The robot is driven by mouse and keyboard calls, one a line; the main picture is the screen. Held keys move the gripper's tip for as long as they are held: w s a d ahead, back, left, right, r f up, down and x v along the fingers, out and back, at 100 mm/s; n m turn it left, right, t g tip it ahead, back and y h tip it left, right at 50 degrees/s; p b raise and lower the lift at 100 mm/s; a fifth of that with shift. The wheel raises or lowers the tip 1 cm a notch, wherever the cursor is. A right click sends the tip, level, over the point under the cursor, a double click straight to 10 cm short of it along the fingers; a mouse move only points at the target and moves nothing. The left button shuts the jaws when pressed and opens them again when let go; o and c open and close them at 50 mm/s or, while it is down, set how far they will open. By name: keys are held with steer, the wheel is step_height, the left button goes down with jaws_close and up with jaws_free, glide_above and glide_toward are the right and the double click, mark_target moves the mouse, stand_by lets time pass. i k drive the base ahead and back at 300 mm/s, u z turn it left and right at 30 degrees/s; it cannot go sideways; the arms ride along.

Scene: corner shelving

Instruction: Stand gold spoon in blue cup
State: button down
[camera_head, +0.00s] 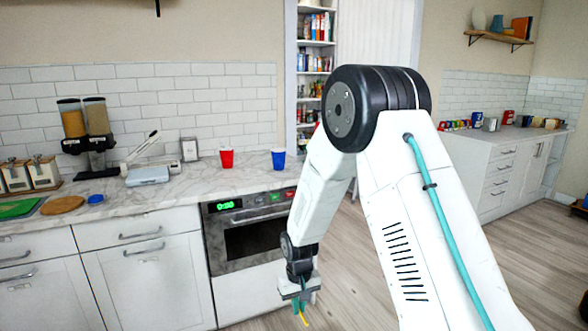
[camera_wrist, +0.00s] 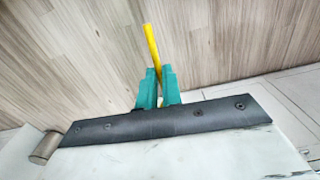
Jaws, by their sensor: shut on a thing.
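The blue cup (camera_head: 278,159) stands upright on the marble counter near its right end, beside the red cup. My gripper (camera_head: 301,303) hangs low in front of the oven, well below the counter top and apart from the cup. Its teal fingers are shut on the yellow-gold spoon (camera_head: 304,319), which sticks out below them. In the wrist view the spoon (camera_wrist: 152,48) shows as a straight yellow handle beyond the fingertips (camera_wrist: 157,86). The spoon's other end is hidden. The inside of the blue cup cannot be seen.
A red cup (camera_head: 227,158) stands left of the blue cup. The marble counter (camera_head: 215,185) has a scale (camera_head: 148,175) and a dispenser (camera_head: 90,135) farther left. The oven (camera_head: 250,232) is below the counter. Wooden floor (camera_head: 365,290) is open to the right.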

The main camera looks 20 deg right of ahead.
mark_target(278, 153)
steer(key=z, duration=0.55)
steer(key=i, duration=0.6)
steer(key=z, duration=0.75)
steer(key=i, duration=0.65)
steer(key=u, duration=0.2)
